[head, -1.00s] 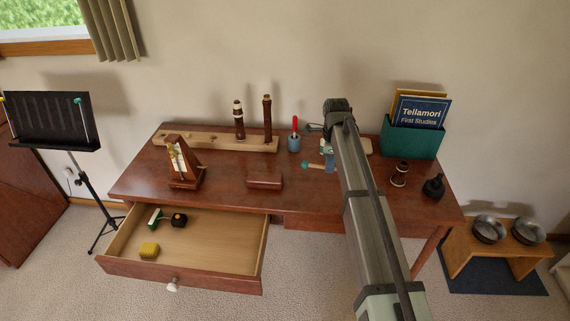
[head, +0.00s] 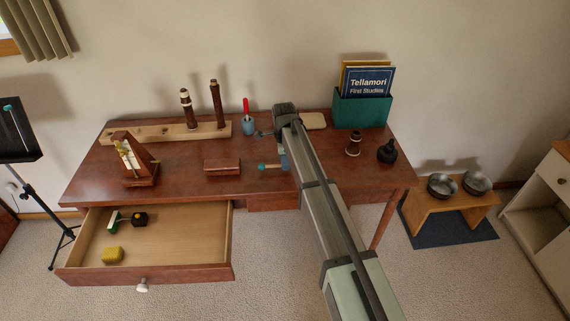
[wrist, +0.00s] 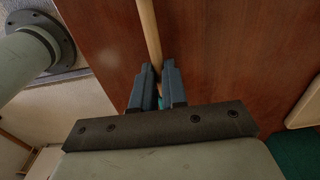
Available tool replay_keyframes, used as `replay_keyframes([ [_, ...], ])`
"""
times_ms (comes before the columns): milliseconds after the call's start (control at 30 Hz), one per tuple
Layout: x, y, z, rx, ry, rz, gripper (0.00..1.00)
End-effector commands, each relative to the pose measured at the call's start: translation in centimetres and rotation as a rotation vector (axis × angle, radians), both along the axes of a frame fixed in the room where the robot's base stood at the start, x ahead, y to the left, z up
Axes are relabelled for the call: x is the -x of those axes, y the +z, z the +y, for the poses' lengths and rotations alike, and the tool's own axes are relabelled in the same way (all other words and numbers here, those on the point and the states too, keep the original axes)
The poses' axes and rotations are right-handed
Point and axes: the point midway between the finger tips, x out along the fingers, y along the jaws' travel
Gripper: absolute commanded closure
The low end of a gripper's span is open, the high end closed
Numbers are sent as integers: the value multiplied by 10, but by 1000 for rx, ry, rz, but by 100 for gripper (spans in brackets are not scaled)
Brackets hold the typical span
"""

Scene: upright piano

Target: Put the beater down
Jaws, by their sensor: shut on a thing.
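The beater has a teal head (head: 262,167) and a thin wooden stick (wrist: 149,30). My gripper (head: 284,162) is shut on the stick, over the front middle of the desk (head: 190,182). In the head view the head points left, toward a reddish-brown block. In the wrist view the stick runs up the picture from between the blue-grey fingers (wrist: 158,70), with red-brown wood behind it. A bit of teal shows between the fingers lower down. I cannot tell whether the beater touches the desk. My arm hides part of the desk behind it.
The reddish-brown block (head: 222,167) lies left of the beater. A metronome (head: 135,160), a wooden rack (head: 165,132) with upright pipes, a blue cup (head: 248,127) and a green book box (head: 362,112) stand around. The drawer (head: 180,235) is open at front left. Bare desktop lies between block and metronome.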

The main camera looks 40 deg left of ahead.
Motion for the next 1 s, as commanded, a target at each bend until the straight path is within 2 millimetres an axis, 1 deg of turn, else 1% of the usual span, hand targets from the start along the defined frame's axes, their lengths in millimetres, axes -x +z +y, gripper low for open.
replay_keyframes([
  [33,0,-7,0,1,0,1,100],
  [100,0,-12,0,0,0,0,100],
  [500,0,-15,0,0,0,0,100],
  [533,0,-14,0,0,0,0,84],
  [767,0,-14,0,0,0,0,62],
  [1000,0,-14,0,0,0,0,62],
])
